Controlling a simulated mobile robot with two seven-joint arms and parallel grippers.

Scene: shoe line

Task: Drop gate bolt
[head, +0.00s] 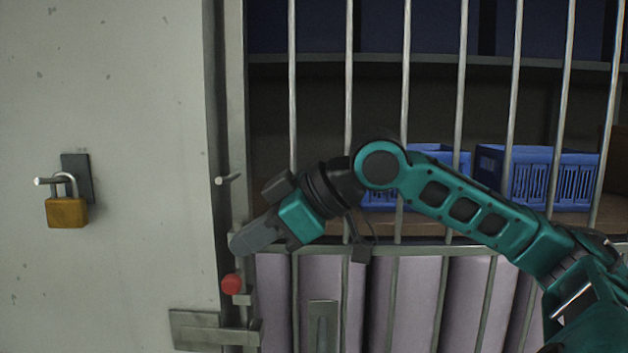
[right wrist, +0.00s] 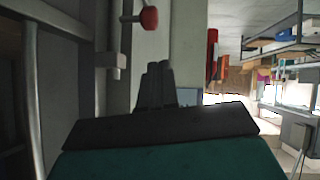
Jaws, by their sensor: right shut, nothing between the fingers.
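The gate (head: 406,75) of upright metal bars stands at the right of the head view. A red knob (head: 231,284) sits at the gate's left edge, beside a small metal bracket (head: 242,299); I take it for the bolt's handle. The knob also shows at the top of the right wrist view (right wrist: 149,17). My right gripper (head: 237,245) is shut and empty, its fingertips just above the knob in the head view and apart from it in the wrist view. The bolt's rod is partly hidden behind the gripper. My left gripper is out of view.
A metal peg (head: 228,179) sticks out above my gripper. A metal latch plate (head: 195,330) lies below the knob. Blue crates (head: 548,180) stand on a shelf behind the bars.

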